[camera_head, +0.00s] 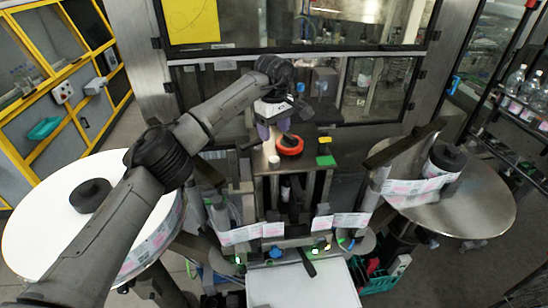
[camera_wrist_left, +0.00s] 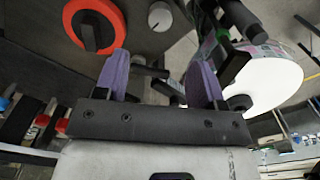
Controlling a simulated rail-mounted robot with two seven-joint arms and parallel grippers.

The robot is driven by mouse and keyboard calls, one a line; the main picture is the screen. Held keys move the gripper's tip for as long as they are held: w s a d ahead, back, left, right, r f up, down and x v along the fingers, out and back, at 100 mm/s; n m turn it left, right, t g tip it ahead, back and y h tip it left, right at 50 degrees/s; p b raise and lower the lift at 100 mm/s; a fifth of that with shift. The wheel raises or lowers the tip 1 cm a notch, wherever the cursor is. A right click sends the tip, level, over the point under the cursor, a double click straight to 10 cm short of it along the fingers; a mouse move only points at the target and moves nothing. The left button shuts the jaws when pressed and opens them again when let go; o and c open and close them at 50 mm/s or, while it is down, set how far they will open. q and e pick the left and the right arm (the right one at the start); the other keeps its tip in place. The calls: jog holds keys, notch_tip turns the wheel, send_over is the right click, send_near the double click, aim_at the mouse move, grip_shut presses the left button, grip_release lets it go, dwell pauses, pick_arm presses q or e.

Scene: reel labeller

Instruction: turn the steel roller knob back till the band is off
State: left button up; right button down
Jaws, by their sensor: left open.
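A small pale steel knob (camera_head: 274,161) stands on the machine's top plate, beside a red ring with a black switch (camera_head: 289,146). In the left wrist view the round steel knob (camera_wrist_left: 160,16) is at the top, right of the red ring (camera_wrist_left: 93,25). My left gripper (camera_head: 274,130) is above and behind the plate, apart from the knob. Its two purple fingers (camera_wrist_left: 161,76) are spread and hold nothing. A printed label band (camera_head: 253,233) crosses the machine's front, with another stretch at right (camera_head: 351,220). My right gripper is not seen.
A white reel disc (camera_head: 45,222) lies left under my left arm; a steel reel disc (camera_head: 470,208) is at right. A glazed cabinet (camera_head: 310,85) stands behind. A white tray (camera_head: 300,285) is in front.

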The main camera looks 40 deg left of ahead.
aim_at(274, 159)
pick_arm(q)
notch_tip(274, 159, down, 9)
jog(key=shift+r+p, duration=0.15)
jog(key=shift+p, duration=1)
jog(key=shift+f, duration=1.1)
jog(key=shift+c, duration=0.3)
jog(key=c, duration=0.9)
jog(key=shift+o, duration=0.2)
